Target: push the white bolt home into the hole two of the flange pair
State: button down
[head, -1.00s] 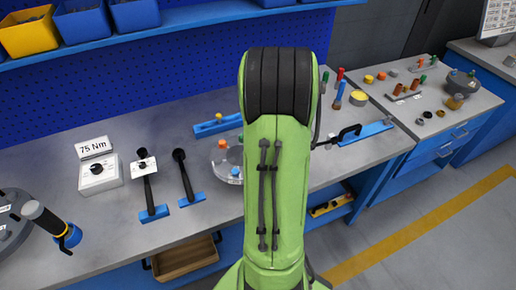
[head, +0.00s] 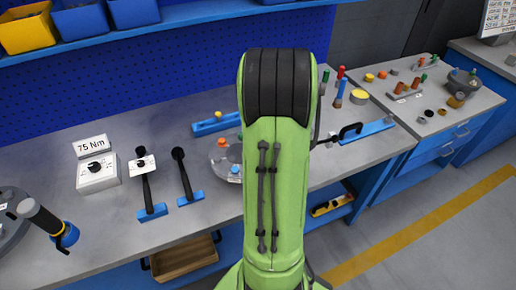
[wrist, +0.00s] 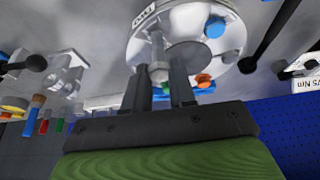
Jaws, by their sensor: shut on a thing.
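The flange pair (head: 224,156) is a grey round part on the bench, partly hidden behind my arm in the head view. In the wrist view its flange disc (wrist: 180,18) fills the upper middle. A blue bolt (wrist: 214,27) and an orange bolt (wrist: 203,80) show on it. My gripper (wrist: 160,73) is shut on the white bolt (wrist: 158,70), whose pale head sits between the fingertips. Its shank points toward the flange. I cannot tell how deep it sits in a hole, or which hole. In the head view my arm hides the gripper and white bolt.
A 75 Nm box (head: 97,172) is farther left. A blue fixture with a black handle (head: 366,133) lies to the right. Bare bench lies in front of the pegboard.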

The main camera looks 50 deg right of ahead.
jog(key=shift+f+b, duration=2.25)
jog(key=shift+f, duration=0.1)
jog(key=c, duration=0.8)
grip_release()
jog(key=shift+c, duration=0.2)
jog(key=shift+r, duration=0.15)
jog(key=p+v, duration=0.3)
jog(key=v, duration=1.2)
jog(key=shift+r, duration=0.3)
jog(key=shift+a, duration=0.15)
